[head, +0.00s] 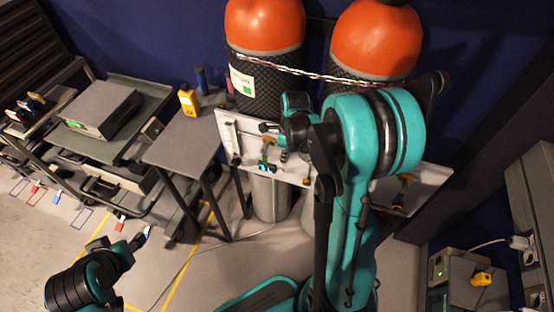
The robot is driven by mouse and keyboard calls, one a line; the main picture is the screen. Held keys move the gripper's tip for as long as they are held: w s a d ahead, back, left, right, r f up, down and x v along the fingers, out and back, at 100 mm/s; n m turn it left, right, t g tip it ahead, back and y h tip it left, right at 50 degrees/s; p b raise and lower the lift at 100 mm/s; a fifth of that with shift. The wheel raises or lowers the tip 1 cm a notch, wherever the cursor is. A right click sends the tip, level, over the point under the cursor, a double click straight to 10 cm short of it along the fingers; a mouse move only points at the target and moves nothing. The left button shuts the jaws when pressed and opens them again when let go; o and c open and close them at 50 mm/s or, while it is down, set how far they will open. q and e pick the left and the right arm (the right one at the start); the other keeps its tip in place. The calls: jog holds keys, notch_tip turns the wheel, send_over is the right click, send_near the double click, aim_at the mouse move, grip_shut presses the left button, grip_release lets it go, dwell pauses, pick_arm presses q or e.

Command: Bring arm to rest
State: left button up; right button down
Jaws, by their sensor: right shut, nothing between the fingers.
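My right arm rises through the middle of the head view in teal and black, with its elbow bent high in front of the gas cylinders. My right gripper (267,128) points left above the white panel and is shut with nothing in it. Much of the panel behind this arm is hidden. My left arm enters at the lower left, over the floor. Its gripper (142,238) is small and dark at the arm's far end, and I cannot make out its fingers.
Two orange-topped cylinders (265,25) stand behind a chain (285,72). The white panel (230,130) carries small fittings close under my right gripper. A grey table (180,140) holds a yellow device (188,100). A trolley (140,90) stands left; equipment (455,268) sits lower right.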

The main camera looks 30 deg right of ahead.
notch_tip(320, 180, up, 7)
jog(key=d+p, duration=0.1)
jog(key=p, duration=0.1)
jog(key=shift+s+d+r, duration=0.15)
jog(key=shift+s, duration=0.3)
jog(key=s+a+r+n+t, duration=0.2)
jog(key=a+n, duration=0.3)
jog(key=n, duration=0.4)
jog(key=s+a+r+n+t, duration=0.2)
jog(key=s+a+r+n, duration=0.2)
jog(key=n, duration=0.5)
jog(key=s+a+r+n+t, duration=0.2)
jog(key=s+a+r+n, duration=0.1)
jog(key=n, duration=0.6)
jog(key=s+a, duration=0.1)
jog(key=a, duration=0.1)
jog(key=shift+a+n+h, duration=0.4)
